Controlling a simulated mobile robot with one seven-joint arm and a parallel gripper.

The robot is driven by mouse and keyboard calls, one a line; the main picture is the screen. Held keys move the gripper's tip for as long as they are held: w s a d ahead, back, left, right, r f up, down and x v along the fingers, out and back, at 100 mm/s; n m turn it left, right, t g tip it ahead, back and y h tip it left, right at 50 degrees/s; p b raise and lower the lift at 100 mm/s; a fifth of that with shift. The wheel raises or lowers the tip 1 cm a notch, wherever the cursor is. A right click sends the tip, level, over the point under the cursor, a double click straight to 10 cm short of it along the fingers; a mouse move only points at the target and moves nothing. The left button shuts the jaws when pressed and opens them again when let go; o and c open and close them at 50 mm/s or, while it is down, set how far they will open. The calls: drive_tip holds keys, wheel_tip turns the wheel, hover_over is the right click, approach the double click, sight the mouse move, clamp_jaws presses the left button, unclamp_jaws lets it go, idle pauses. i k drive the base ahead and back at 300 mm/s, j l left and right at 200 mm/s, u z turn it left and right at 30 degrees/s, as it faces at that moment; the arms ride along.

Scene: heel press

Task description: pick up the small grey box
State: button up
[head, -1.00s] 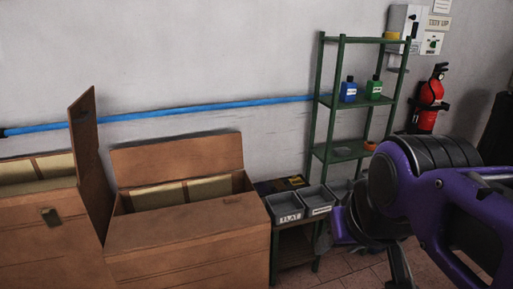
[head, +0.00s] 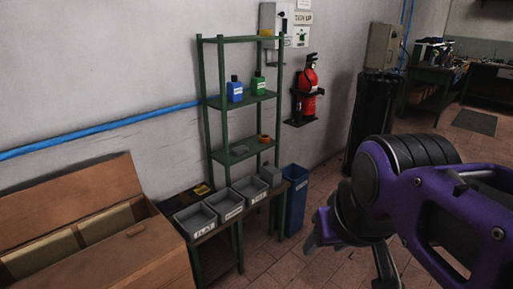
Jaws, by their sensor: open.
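A small grey box (head: 271,175) stands at the right end of the low table in the head view, just beyond the row of labelled grey trays. Its front is partly hidden by the nearest tray and a green shelf post. My gripper (head: 352,250) is at the lower right, pointing down over the floor. Its fingers are apart and nothing shows between them. It is well to the right of the box and not touching it.
Grey trays (head: 229,205) line the low table (head: 214,231). The green shelf (head: 243,103) rises behind it. A blue bin (head: 294,200) stands right of the table. A wooden crate (head: 130,262) is at left. Tiled floor (head: 290,262) is clear in front.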

sight(275, 181)
drive_tip(key=z, duration=0.1)
drive_tip(key=i+l+u, duration=0.1)
drive_tip(key=i+l, duration=0.2)
drive_tip(key=i+l+u, duration=0.1)
drive_tip(key=i+l, duration=0.2)
drive_tip(key=i+l+u, duration=0.1)
drive_tip(key=i+l, duration=0.25)
drive_tip(key=i+l+u, duration=0.1)
drive_tip(key=i+l, duration=0.45)
drive_tip(key=l, duration=0.2)
drive_tip(key=i+l+u, duration=0.15)
drive_tip(key=i+l, duration=0.15)
drive_tip(key=i+l+u, duration=0.1)
drive_tip(key=i+l, duration=0.15)
drive_tip(key=l, duration=0.25)
drive_tip(key=i+l+u, duration=0.1)
drive_tip(key=i+l, duration=0.15)
drive_tip(key=l, duration=0.2)
